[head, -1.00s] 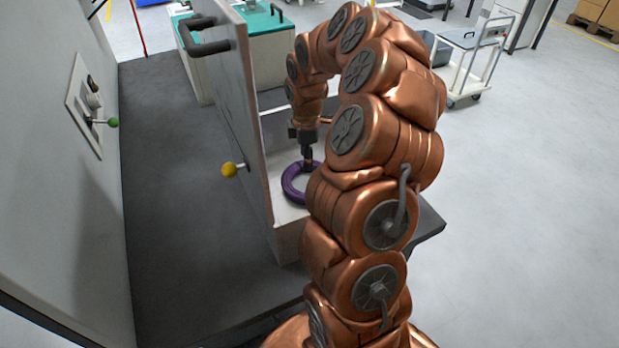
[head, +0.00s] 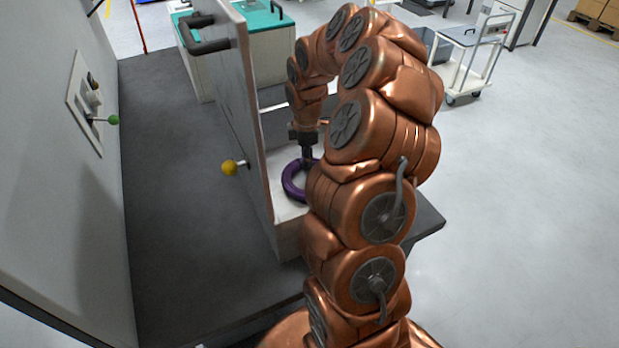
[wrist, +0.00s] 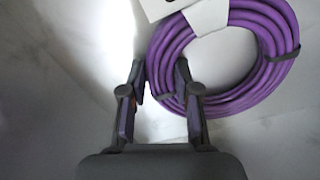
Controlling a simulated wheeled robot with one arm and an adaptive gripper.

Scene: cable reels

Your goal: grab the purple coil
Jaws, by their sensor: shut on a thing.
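The purple coil (head: 290,184) lies on a pale surface (head: 285,212) beside the upright panel in the head view, partly hidden by my arm. In the wrist view the coil (wrist: 270,62) shows as a bundled ring with dark ties and a white label (wrist: 207,15). My gripper (head: 306,166) points down at the coil's far edge. In the wrist view my gripper (wrist: 163,88) has one finger on each side of the coil's near-left strand and is shut on it. The coil appears to rest flat.
A tall grey panel (head: 235,110) with a black handle and yellow knob (head: 229,168) stands close left of the coil. A wall lever with a green knob (head: 113,119) is farther left. A white trolley (head: 468,65) stands at the back right.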

